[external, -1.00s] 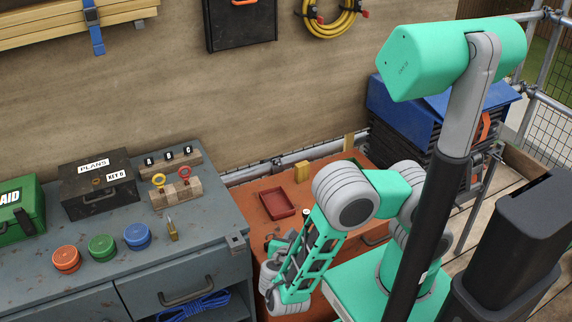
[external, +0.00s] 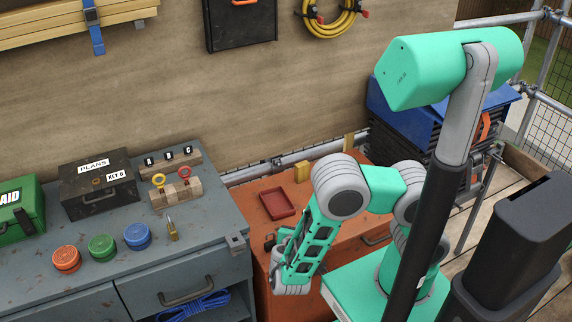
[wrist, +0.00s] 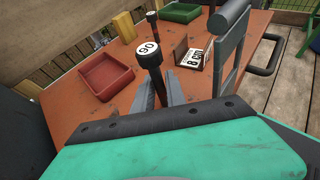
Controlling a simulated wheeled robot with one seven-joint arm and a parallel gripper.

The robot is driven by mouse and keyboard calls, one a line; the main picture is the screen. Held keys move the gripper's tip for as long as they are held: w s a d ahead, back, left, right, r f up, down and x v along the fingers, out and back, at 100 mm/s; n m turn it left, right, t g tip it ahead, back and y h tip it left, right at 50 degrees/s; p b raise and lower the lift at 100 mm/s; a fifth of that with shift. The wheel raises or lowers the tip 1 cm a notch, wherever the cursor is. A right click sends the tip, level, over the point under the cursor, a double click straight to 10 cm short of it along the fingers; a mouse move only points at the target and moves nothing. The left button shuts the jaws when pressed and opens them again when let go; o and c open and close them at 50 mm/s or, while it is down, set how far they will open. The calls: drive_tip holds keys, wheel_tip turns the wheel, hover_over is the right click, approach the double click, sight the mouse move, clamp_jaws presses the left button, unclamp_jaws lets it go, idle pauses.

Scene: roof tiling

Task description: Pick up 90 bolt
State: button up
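The 90 bolt (wrist: 149,52) shows in the wrist view, with a round dark head marked 90 on a white face and a dark shaft running down. The fingers of my gripper (wrist: 160,88) stand on either side of the shaft, below the head. The gap between fingers and shaft is too small to tell whether they grip it. In the external view my gripper (external: 280,245) is over the left part of the orange-red workbench (external: 335,235). It is partly hidden by my forearm, and the bolt cannot be made out there.
A red tray (wrist: 105,78) lies left of the bolt. Another dark-headed bolt (wrist: 152,17) and a green tray (wrist: 180,12) are farther back. A card marked 8 cm (wrist: 192,58) and a grey upright frame (wrist: 228,65) stand close on the right.

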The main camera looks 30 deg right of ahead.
clamp_jaws()
drive_tip(key=shift+r, duration=0.1)
